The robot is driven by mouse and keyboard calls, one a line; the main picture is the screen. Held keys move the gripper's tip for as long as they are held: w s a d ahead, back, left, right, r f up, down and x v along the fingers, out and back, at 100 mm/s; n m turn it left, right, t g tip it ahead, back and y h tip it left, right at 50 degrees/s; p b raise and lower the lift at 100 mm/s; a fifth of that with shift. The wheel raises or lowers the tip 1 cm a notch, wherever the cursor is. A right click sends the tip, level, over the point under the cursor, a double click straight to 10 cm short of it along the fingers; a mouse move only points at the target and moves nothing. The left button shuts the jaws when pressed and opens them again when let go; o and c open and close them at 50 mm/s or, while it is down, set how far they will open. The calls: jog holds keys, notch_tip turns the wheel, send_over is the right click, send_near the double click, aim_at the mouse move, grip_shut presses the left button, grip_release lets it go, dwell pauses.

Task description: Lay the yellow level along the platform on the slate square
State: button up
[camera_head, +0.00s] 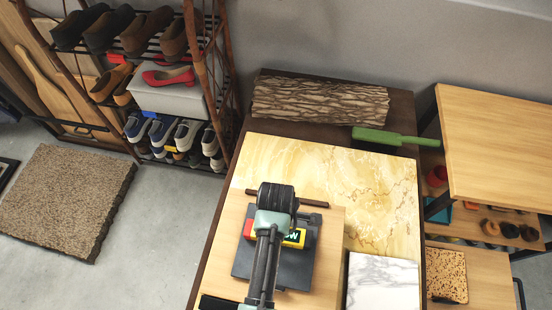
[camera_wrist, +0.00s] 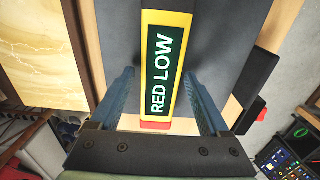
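In the wrist view the level (camera_wrist: 167,55) runs lengthwise between my fingers, label reading "RED LOW", with a red end toward my palm. The slate (camera_wrist: 222,45) lies beneath it. My gripper (camera_wrist: 159,74) is open, one finger on each side of the level, with gaps visible between fingers and level. I cannot tell whether the level lies fully flat. The platform is not clearly identifiable.
The slate sits on a wooden board (camera_head: 330,240) over a yellow marbled slab (camera_head: 345,180). A dark bar (camera_head: 265,194) lies behind the slate. A white marble block (camera_head: 382,280) stands right. A log (camera_head: 320,102) and green paddle (camera_head: 385,136) lie at the back.

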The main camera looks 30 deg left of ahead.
jog(key=shift+r, duration=0.15)
notch_tip(320, 180, up, 12)
dwell(0.6)
jog(key=w+r+m+t+y, duration=0.2)
jog(key=w+r+m+t, duration=0.5)
jog(key=w+r, duration=0.8)
jog(key=w+d+r+m+t, duration=0.2)
jog(key=r+m+t, duration=0.15)
jog(key=r, duration=0.65)
jog(key=w+d+r+m+t, duration=0.25)
jog(key=r+t, duration=0.25)
jog(key=r, duration=0.5)
jog(key=s+d+r+m+t, duration=0.2)
jog(key=s+r+t, duration=0.2)
jog(key=r, duration=0.5)
jog(key=s+d+r+m+t+h, duration=0.1)
jog(key=s+d+r+m+t, duration=0.1)
jog(key=r, duration=0.8)
jog(key=s+d+r+m+t+h, duration=0.1)
jog(key=s+d+r+m+t, duration=0.1)
jog(key=s+r+m+t, duration=0.2)
jog(key=s+r+t, duration=0.2)
jog(key=s+r, duration=0.2)
jog(key=r, duration=0.2)
jog(key=shift+d, duration=0.25)
